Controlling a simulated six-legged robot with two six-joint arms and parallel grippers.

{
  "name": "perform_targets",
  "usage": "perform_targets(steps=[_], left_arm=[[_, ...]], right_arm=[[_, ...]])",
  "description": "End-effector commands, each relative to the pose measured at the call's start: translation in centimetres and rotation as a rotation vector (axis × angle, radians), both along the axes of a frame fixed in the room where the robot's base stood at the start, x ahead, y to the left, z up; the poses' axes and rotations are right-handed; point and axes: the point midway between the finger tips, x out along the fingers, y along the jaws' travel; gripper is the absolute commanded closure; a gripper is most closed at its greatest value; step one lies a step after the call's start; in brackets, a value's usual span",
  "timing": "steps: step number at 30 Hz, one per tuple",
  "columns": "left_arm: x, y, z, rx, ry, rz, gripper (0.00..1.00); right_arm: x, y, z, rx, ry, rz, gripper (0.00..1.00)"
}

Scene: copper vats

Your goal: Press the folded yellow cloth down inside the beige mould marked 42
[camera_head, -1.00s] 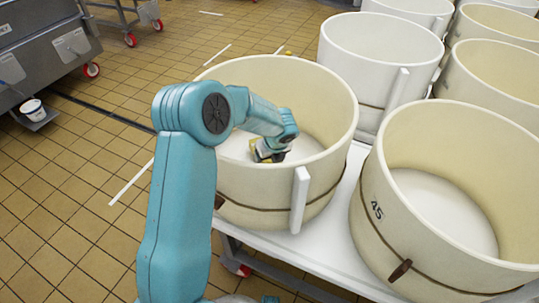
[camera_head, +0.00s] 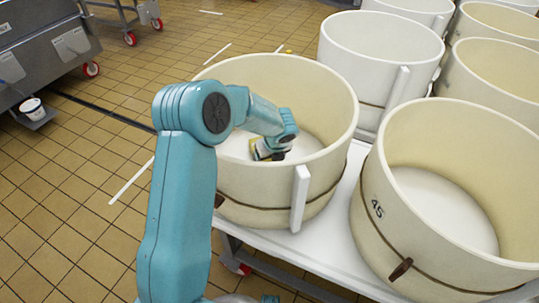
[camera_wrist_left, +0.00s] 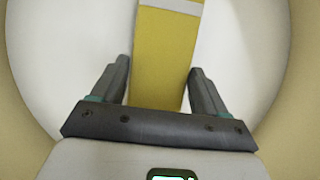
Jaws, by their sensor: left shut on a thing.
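A beige round mould (camera_head: 325,95) stands on the white table, with my left arm reaching over its rim. No number shows on the side of it that I see. The yellow cloth (camera_head: 256,147) is low inside it, mostly hidden by my gripper in the head view. In the left wrist view the cloth (camera_wrist_left: 168,40) is a flat yellow strip with a pale band, over the mould's white floor. My left gripper (camera_head: 270,153) is inside the mould, shut on the cloth, with a finger on each side of it (camera_wrist_left: 159,66). Whether the cloth touches the floor is unclear. My right gripper is not in view.
A second beige mould marked 45 (camera_head: 400,225) stands close on the right, empty. More pale moulds stand behind, including a white one (camera_head: 350,75). The white table (camera_head: 345,215) has little bare room. A grey metal machine (camera_head: 45,50) stands at the far left on tiled floor.

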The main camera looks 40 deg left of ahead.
Motion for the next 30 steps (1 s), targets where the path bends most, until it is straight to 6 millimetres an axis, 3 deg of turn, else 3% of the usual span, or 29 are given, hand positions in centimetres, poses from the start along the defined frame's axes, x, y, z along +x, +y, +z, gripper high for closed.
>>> perform_targets(steps=[30], left_arm=[[0.0, 0.0, -1.3, 0.000, 0.000, 0.000, 0.64]], right_arm=[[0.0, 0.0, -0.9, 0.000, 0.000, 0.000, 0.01]])
